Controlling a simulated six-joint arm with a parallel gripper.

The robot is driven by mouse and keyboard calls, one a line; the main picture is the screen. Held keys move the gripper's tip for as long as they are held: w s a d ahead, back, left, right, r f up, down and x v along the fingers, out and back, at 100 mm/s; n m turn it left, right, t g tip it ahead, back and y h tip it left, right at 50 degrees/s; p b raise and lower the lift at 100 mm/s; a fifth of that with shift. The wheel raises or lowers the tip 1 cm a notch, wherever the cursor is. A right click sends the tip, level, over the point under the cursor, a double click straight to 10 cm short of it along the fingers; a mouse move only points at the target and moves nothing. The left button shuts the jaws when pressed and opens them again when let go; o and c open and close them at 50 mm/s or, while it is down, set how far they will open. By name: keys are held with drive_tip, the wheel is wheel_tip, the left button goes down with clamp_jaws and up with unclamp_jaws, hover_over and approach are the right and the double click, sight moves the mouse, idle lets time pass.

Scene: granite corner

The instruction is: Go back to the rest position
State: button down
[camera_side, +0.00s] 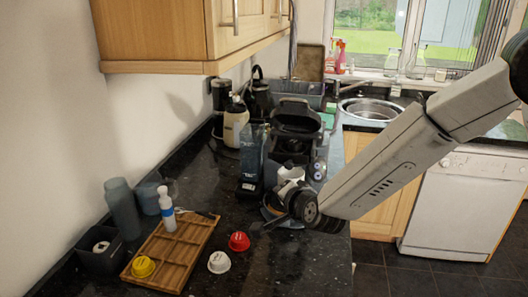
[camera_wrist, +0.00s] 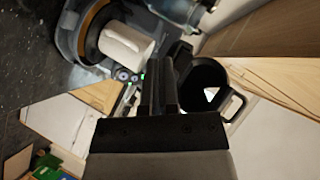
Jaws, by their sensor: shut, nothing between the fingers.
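My gripper (camera_wrist: 165,85) is in the wrist view with its two dark fingers together and nothing between them. In the side view my arm reaches in from the upper right, and its wrist end is in front of the dark coffee machine (camera_side: 297,118). A dark round vessel with a handle (camera_wrist: 207,80) is to the right of the fingers.
A wooden compartment tray (camera_side: 182,238) is on the dark counter, with a yellow capsule (camera_side: 143,266) on it. A red capsule (camera_side: 239,241) and a white capsule (camera_side: 219,262) lie beside it. A blue-white bottle (camera_side: 166,205) stands near. A wall cabinet (camera_side: 160,35) hangs above.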

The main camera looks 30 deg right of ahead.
drive_tip(key=s+d+f+n+g+y, duration=0.1)
drive_tip(key=s+d+f+n+g, duration=0.2)
drive_tip(key=s, duration=0.7)
drive_tip(key=s+d+f+n+g+y, duration=0.1)
drive_tip(key=s+d+f+n+g, duration=0.3)
drive_tip(key=s+d+n+g, duration=0.3)
drive_tip(key=s+d+n, duration=0.2)
drive_tip(key=s+n, duration=0.1)
drive_tip(key=n, duration=0.1)
drive_tip(key=shift+s+d+g+y, duration=0.2)
drive_tip(key=shift+g+y, duration=0.1)
drive_tip(key=shift+g, duration=0.1)
drive_tip(key=shift+w, duration=0.1)
